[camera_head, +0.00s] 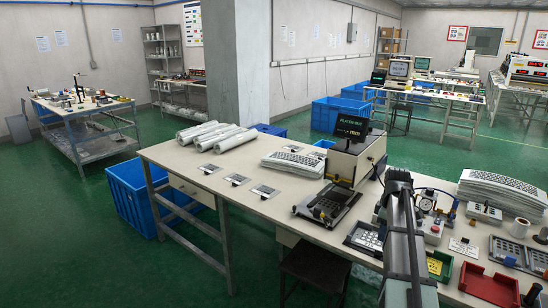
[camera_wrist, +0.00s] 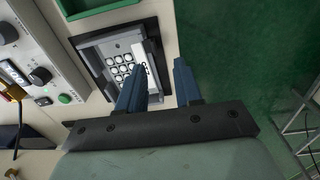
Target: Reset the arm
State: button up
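My gripper (camera_wrist: 161,66) shows in the wrist view with two blue fingers set apart. Nothing shows held between them. The fingers are above and beside a dark-framed fixture (camera_wrist: 92,52) that holds a light keypad panel (camera_wrist: 122,68) with several round keys. The left finger covers part of the fixture's right side; I cannot tell whether it touches. In the head view my arm reaches up from the bottom edge over the right part of the bench, and its fingers cannot be made out.
On the bench (camera_head: 225,183) stand a tester with a screen (camera_head: 350,128), stacked white sheets (camera_head: 296,161), rolls (camera_head: 215,135), a red tray (camera_head: 490,288) and a green tray (camera_head: 440,265). The wrist view shows a control panel (camera_wrist: 35,62) at left. Green floor (camera_wrist: 245,50) lies beyond the bench edge.

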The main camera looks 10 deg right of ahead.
jog(key=s+a+f+m, duration=0.2)
jog(key=a+f, duration=0.7)
jog(key=s+a+f+m, duration=0.2)
jog(key=a+f, duration=0.6)
jog(key=f, duration=0.1)
jog(key=s+a+f+m, duration=0.5)
jog(key=s+a+f, duration=0.6)
jog(key=a+f, duration=0.15)
jog(key=s+f+g, duration=0.3)
jog(key=s+f, duration=0.7)
jog(key=s, duration=0.4)
jog(key=s+f+g, duration=0.4)
jog(key=s+f, duration=0.5)
jog(key=s, duration=0.6)
jog(key=shift+a+f, duration=0.25)
jog(key=shift+f, duration=0.15)
